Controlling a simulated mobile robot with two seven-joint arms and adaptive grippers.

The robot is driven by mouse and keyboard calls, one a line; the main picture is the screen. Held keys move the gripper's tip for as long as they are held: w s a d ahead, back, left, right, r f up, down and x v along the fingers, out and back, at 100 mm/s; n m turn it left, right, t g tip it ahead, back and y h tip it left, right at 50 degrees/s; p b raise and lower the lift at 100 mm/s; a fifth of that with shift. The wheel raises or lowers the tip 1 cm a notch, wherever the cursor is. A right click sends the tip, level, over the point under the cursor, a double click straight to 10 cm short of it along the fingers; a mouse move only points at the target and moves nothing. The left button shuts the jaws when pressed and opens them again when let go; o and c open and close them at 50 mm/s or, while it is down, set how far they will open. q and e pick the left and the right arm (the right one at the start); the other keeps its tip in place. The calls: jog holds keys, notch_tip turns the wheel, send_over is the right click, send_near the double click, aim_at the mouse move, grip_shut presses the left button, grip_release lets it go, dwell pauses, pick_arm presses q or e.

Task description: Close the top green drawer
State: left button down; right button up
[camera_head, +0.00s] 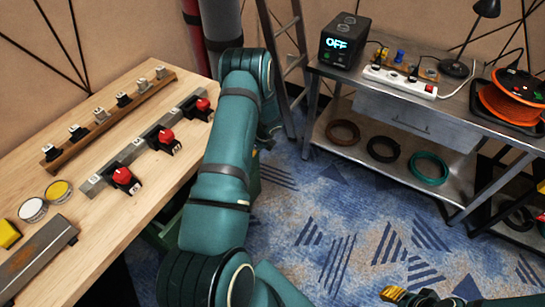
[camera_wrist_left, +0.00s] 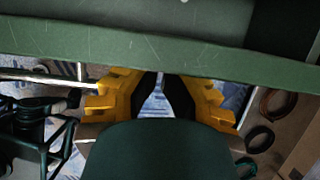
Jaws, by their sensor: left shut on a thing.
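The green drawer (camera_wrist_left: 160,48) spans the upper part of the left wrist view, its scratched front edge running across. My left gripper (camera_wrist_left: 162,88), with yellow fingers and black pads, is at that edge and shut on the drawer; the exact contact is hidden. In the head view my left arm hides most of the drawer; a green part (camera_head: 160,240) shows beside the wooden table. My right gripper (camera_head: 393,294) shows only partly at the bottom edge, and its jaw opening is unclear.
The wooden table (camera_head: 150,205) at left holds red-knobbed switches (camera_head: 122,176) and connectors. A metal bench (camera_head: 440,105) at right carries a black box (camera_head: 345,40) reading OFF, a power strip (camera_head: 400,80) and an orange cable reel (camera_head: 510,98). Blue patterned carpet (camera_head: 330,220) lies open between.

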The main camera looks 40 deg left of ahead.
pick_arm(q)
jog(key=a, duration=0.2)
jog(key=s+a, duration=0.1)
jog(key=a, duration=0.3)
jog(key=shift+s+a, duration=0.3)
jog(key=shift+a, duration=0.1)
pick_arm(e)
jog(key=shift+f, duration=0.2)
